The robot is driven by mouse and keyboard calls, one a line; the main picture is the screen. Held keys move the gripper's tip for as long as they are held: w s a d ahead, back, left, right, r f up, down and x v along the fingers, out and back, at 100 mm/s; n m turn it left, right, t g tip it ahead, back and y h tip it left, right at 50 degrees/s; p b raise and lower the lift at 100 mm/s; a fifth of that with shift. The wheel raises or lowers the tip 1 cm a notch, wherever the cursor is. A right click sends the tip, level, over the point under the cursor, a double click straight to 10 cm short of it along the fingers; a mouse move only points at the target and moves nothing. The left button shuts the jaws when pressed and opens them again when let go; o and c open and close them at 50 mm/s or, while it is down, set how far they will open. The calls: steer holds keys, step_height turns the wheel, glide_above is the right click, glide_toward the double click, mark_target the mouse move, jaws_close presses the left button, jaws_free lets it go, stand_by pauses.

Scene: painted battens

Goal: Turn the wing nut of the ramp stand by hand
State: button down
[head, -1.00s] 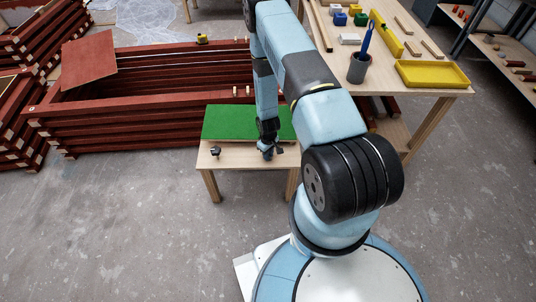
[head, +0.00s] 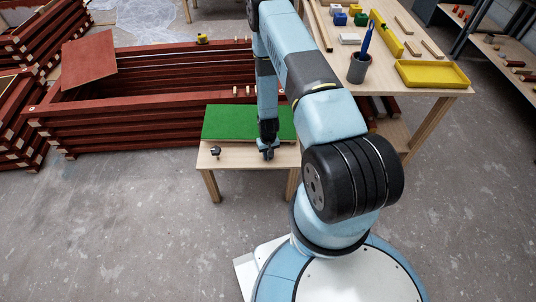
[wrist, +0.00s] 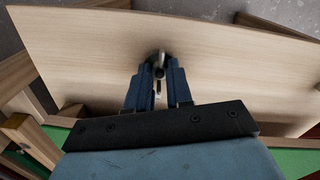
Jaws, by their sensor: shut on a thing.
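The ramp stand (head: 232,157) is a low, pale wooden bench with a green sloping panel (head: 226,123) along its back. My gripper (head: 267,153) points down at the stand's top, right of its middle and just in front of the green panel. In the wrist view, the blue fingers of my gripper (wrist: 158,82) are shut on a small grey metal piece, the wing nut (wrist: 159,70). The fingers hide much of it, and its wings cannot be made out clearly. In the head view it is hidden by my gripper.
A small dark knob-like fitting (head: 215,151) stands on the stand's left part. Stacked red battens (head: 130,125) lie close behind and left. A workbench (head: 437,108) with a yellow tray (head: 432,74) and a pen cup (head: 359,68) is at right. The floor in front is clear.

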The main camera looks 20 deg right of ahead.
steer(key=shift+w, duration=0.15)
steer(key=c, duration=1)
jaws_free()
steer(key=shift+r, duration=0.1)
step_height(320, 180, up, 14)
steer(key=shift+f, duration=0.2)
